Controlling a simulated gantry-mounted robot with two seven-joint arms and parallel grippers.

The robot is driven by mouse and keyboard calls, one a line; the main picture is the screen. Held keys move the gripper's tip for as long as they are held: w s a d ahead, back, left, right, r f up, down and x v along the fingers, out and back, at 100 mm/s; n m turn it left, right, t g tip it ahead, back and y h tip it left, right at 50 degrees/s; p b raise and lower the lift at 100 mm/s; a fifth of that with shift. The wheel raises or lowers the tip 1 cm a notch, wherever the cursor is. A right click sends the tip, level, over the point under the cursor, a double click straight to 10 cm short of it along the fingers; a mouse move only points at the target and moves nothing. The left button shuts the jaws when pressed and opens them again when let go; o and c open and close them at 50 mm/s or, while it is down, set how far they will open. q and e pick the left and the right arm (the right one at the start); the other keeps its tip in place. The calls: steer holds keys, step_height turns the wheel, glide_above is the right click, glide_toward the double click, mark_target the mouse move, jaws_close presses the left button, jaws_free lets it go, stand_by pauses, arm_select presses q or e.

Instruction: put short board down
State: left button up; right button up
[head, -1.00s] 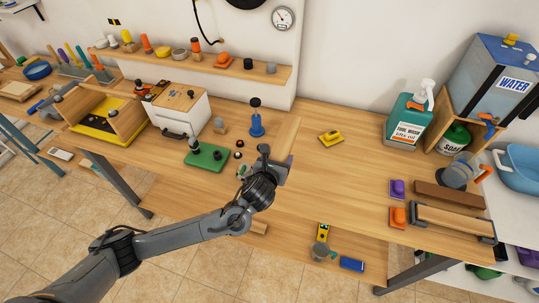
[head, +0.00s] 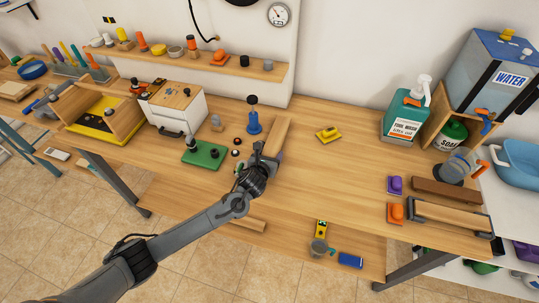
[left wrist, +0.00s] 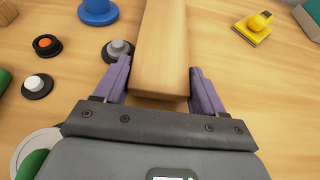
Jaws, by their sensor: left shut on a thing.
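The short board (head: 278,137) is a plain light wooden plank over the middle of the workbench, pointing away from me. My left gripper (head: 265,160) is shut on its near end. In the left wrist view the board (left wrist: 162,50) runs up between the two purple fingers of the gripper (left wrist: 160,88), which press on its sides. The board looks flat and close to the bench top; whether it touches the wood I cannot tell. My right gripper is not in view.
A blue stamp-like tool (head: 254,122) stands just left of the board, with small round knobs (head: 237,154) and a green plate (head: 203,154) nearby. The bench (head: 335,190) is clear between the board and the purple block (head: 395,185).

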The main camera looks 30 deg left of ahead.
arm_select(q)
steer(key=shift+f, duration=0.1)
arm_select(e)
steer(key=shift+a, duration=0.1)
arm_select(q)
steer(key=o, duration=1.1)
steer(key=shift+s+d+r, duration=0.1)
steer(key=shift+s+r, duration=0.2)
steer(key=shift+s, duration=0.1)
steer(key=p+v, duration=0.1)
steer(key=v, duration=0.8)
steer(key=shift+s, duration=0.15)
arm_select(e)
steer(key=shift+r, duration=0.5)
arm_select(q)
steer(key=shift+s+r, duration=0.25)
steer(key=shift+s, duration=0.1)
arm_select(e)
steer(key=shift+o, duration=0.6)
arm_select(q)
steer(key=shift+s+d+r, duration=0.15)
steer(key=shift+s, duration=0.3)
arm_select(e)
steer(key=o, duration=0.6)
